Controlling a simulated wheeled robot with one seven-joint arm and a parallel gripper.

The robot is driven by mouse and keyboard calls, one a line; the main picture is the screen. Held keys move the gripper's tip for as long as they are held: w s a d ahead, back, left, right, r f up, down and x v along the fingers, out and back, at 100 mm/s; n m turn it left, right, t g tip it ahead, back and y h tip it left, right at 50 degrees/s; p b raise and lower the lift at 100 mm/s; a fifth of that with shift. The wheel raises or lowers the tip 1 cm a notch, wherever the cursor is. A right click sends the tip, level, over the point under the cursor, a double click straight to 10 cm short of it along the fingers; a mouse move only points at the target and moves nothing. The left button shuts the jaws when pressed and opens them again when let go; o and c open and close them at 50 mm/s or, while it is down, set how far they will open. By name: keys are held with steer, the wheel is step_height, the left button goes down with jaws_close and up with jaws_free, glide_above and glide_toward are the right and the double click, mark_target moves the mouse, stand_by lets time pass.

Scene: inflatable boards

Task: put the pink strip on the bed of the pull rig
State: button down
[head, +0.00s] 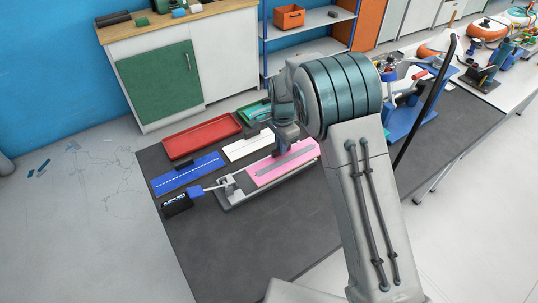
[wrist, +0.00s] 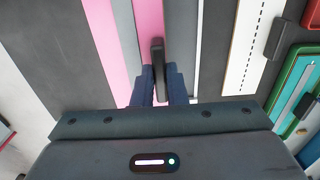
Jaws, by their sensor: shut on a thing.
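The pink strip (head: 268,177), with a grey band along it, is over the bed of the pull rig (head: 262,190) in the head view. I cannot tell whether it rests on the bed or hangs just above it. My gripper (head: 284,151) is above the strip's far side. In the wrist view my gripper (wrist: 160,88) is shut on a dark upright tab (wrist: 157,58) of the pink strip (wrist: 148,20). Part of the rig's grey bed (wrist: 181,30) shows beside the strip.
A blue strip (head: 190,174) with a dashed line, a white strip (head: 245,148), a red tray (head: 202,136) and a green tray (head: 254,112) lie behind the rig. A black gauge (head: 176,204) is left of it. The dark table front (head: 240,245) is clear.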

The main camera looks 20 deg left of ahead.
steer(key=a+f, duration=0.1)
steer(key=w+a+f, duration=0.1)
steer(key=a, duration=0.1)
steer(key=a+f, duration=0.1)
steer(key=shift+w+a, duration=0.15)
steer(key=shift+a, duration=0.15)
steer(key=shift+f+b, duration=1)
steer(key=shift+f, duration=0.95)
steer(key=shift+f, duration=0.1)
steer(key=c, duration=1.5)
jaws_free()
steer(key=shift+o, duration=0.2)
step_height(320, 180, up, 12)
steer(key=p, duration=0.6)
steer(key=shift+d, duration=0.1)
